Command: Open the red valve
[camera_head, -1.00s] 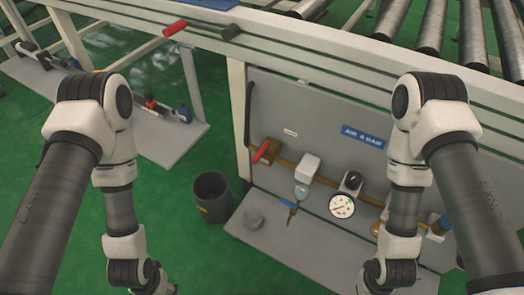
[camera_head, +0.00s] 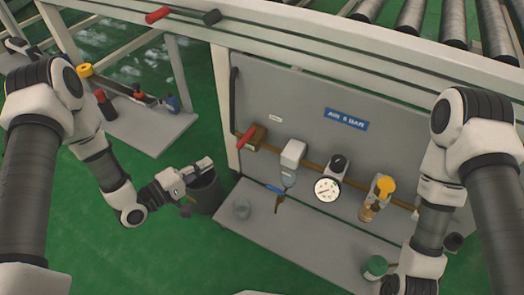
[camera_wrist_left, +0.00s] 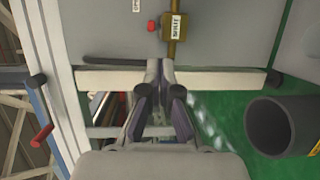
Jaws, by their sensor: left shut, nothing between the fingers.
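The red valve has a red lever (camera_head: 247,137) on a brass body (camera_head: 259,142), mounted at the left end of a pipe on the grey panel. In the left wrist view its brass body (camera_wrist_left: 174,26) carries a label, and the red lever (camera_wrist_left: 152,26) shows end-on beside it. My left gripper (camera_head: 207,163) is shut and empty, left of the valve and apart from it, over the black bin. In the left wrist view its closed fingers (camera_wrist_left: 160,70) point up toward the panel, just below the valve. My right gripper is out of view; only its arm shows.
A white frame post (camera_head: 223,108) stands between my left gripper and the panel. A black bin (camera_head: 207,193) stands below the gripper. A gauge (camera_head: 327,189), a yellow-topped fitting (camera_head: 384,186) and a blue handle (camera_head: 275,188) sit right of the valve.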

